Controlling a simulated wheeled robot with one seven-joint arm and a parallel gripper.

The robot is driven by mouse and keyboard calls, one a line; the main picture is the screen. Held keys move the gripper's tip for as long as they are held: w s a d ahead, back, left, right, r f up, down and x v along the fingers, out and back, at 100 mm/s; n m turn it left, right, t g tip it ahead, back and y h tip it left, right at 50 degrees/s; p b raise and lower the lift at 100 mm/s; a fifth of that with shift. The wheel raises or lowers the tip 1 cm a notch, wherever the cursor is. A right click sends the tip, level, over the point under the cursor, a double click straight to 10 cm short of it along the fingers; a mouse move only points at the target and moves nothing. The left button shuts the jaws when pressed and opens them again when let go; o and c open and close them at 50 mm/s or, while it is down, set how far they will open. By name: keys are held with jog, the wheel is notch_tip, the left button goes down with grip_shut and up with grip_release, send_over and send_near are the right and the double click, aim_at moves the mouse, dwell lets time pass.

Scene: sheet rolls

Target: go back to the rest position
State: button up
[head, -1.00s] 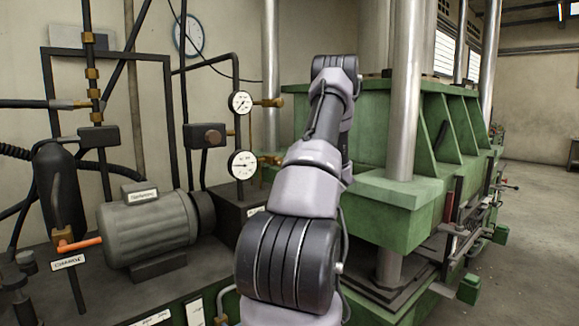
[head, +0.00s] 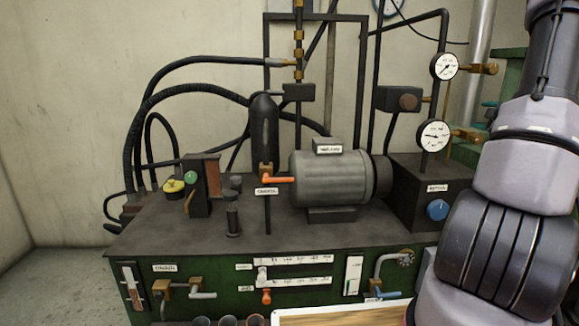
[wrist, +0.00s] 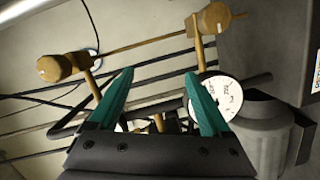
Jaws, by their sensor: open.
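My gripper (wrist: 160,105) shows in the wrist view with its two teal fingers spread apart and nothing between them. A white pressure gauge (wrist: 222,97) and brass fittings (wrist: 62,68) appear beyond the fingertips. Whether the fingers touch any of them I cannot tell, but no contact shows. In the head view my arm fills the right side, and my gripper lies outside the picture.
A dark bench with a green front (head: 215,268) carries a grey motor (head: 330,178), a black cylinder (head: 264,130) and an orange-handled valve (head: 280,180). Two gauges (head: 444,67) on pipes stand close to my arm. Open floor (head: 50,290) shows at the lower left.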

jog(key=s+a+r+m+g+h, duration=0.1)
jog(key=s+a+r+m+g, duration=0.15)
jog(key=a+r+m, duration=0.55)
jog(key=s+a+r+m+g+h, duration=0.1)
jog(key=s+a+r, duration=0.2)
jog(key=a, duration=0.8)
jog(key=s+a+f+m+g+y, duration=0.2)
jog(key=s+a+m+g+y, duration=0.1)
jog(key=s+a, duration=1)
jog(key=s+a+f+m+g+y, duration=0.2)
jog(key=s+a+m+g+y, duration=0.1)
jog(key=s+a, duration=1)
jog(key=shift+s+a+m+y, duration=0.35)
jog(key=shift+a+m+y, duration=0.25)
jog(key=shift+a, duration=0.6)
